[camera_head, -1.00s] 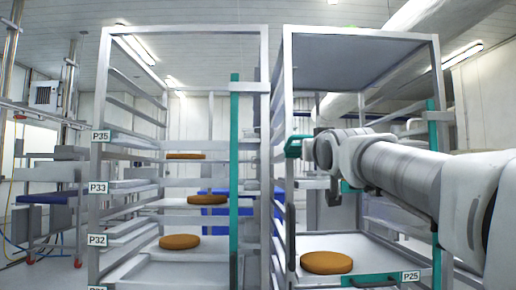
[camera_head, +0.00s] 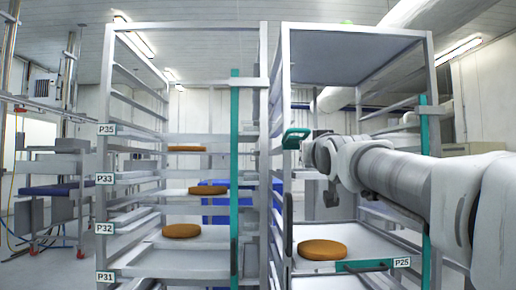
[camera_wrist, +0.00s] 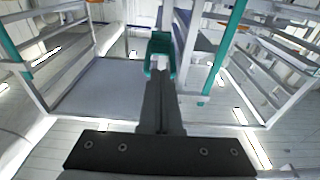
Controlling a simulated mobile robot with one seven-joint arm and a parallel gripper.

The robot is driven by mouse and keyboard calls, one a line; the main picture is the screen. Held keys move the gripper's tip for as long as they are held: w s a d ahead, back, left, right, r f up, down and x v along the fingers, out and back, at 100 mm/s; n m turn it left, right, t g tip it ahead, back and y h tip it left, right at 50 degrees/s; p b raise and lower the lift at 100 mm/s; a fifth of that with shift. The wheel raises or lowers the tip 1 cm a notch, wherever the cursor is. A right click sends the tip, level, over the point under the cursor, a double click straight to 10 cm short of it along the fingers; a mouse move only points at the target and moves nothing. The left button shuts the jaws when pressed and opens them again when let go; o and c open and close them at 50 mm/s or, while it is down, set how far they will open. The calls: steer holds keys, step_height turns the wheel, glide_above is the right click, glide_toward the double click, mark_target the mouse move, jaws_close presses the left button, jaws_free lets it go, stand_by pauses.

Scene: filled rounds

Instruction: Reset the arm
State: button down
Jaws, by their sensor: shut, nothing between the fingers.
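My arm reaches in from the right in the head view. My gripper (camera_head: 295,138), with green fingertips, points left in front of the right rack (camera_head: 430,195), at the gap between the two racks. It is shut and empty. In the wrist view the gripper (camera_wrist: 160,55) shows at the top middle, its green tips together, with rack posts and shelves around it. No object touches the fingers as far as I can see.
The left rack (camera_head: 102,165) holds orange-brown rounds on trays at several levels, one of them a low round (camera_head: 181,230). The right rack holds one round (camera_head: 322,250) on its P25 tray. A blue-topped cart (camera_head: 50,190) stands at the far left.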

stand_by(0.3)
steer(key=s+f+g, duration=0.7)
steer(key=s+f, duration=0.9)
steer(key=f, duration=0.4)
steer(key=s+f+g, duration=0.6)
steer(key=s+f, duration=0.9)
steer(key=f, duration=0.5)
step_height(320, 180, up, 27)
steer(key=s+p, duration=0.1)
steer(key=p, duration=2.7)
steer(key=shift+r+g, duration=0.2)
steer(key=shift+g, duration=0.2)
steer(key=shift+d+f, duration=0.1)
steer(key=shift+d, duration=0.05)
